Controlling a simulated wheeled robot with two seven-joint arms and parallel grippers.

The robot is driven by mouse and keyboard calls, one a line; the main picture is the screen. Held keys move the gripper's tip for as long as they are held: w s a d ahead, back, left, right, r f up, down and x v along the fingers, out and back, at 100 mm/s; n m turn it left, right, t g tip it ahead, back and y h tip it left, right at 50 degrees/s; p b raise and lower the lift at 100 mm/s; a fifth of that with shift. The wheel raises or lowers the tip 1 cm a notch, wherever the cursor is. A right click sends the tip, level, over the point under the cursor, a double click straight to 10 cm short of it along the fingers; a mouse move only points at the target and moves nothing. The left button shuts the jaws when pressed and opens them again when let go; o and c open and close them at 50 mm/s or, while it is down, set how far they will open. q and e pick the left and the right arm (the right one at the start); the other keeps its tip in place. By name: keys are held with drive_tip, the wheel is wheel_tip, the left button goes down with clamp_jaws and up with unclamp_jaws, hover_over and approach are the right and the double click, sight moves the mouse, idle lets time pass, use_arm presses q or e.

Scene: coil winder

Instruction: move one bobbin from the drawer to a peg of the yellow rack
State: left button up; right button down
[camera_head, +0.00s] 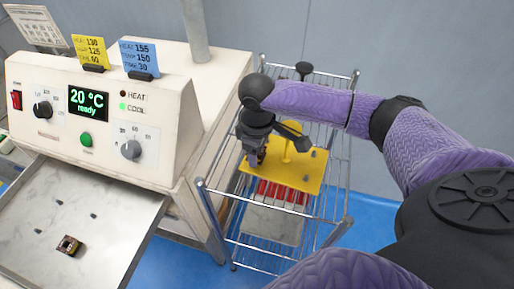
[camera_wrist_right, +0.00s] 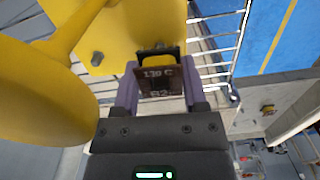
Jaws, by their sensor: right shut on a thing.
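The yellow rack (camera_head: 308,172) is a flat plate with grey pegs and a tall knobbed post, on a wire shelf; it fills the upper left of the wrist view (camera_wrist_right: 150,15). My right gripper (camera_head: 260,158) is over the plate's left part. In the wrist view it (camera_wrist_right: 159,85) is shut on a dark brown bobbin (camera_wrist_right: 158,82) marked "130 C" and "B2". The bobbin is at the plate's edge in that view; whether it sits on a peg is hidden. Another bobbin (camera_head: 68,245) lies in the open metal drawer (camera_head: 110,185). My left gripper is out of view.
The white machine (camera_head: 60,75) above the drawer reads "20 °C ready" with the COOL light lit. Yellow (camera_head: 90,50) and blue (camera_head: 140,57) cards stand on it. The wire shelf (camera_head: 225,195) has a red item (camera_head: 282,193) below. The post's yellow disc (camera_wrist_right: 40,90) is close left of my gripper.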

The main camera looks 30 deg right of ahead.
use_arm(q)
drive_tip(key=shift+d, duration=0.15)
use_arm(e)
drive_tip(key=shift+f, duration=0.1)
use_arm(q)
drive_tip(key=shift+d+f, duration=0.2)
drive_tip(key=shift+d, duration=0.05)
use_arm(e)
drive_tip(key=shift+f, duration=0.4)
drive_tip(key=shift+f+b, duration=0.35)
drive_tip(key=shift+f, duration=0.25)
drive_tip(key=shift+c, duration=1.9)
unclamp_jaws()
drive_tip(key=o, duration=0.3)
use_arm(q)
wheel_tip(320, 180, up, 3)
drive_tip(key=p, duration=0.3)
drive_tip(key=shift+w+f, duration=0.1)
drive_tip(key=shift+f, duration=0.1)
use_arm(e)
wheel_tip(320, 180, up, 10)
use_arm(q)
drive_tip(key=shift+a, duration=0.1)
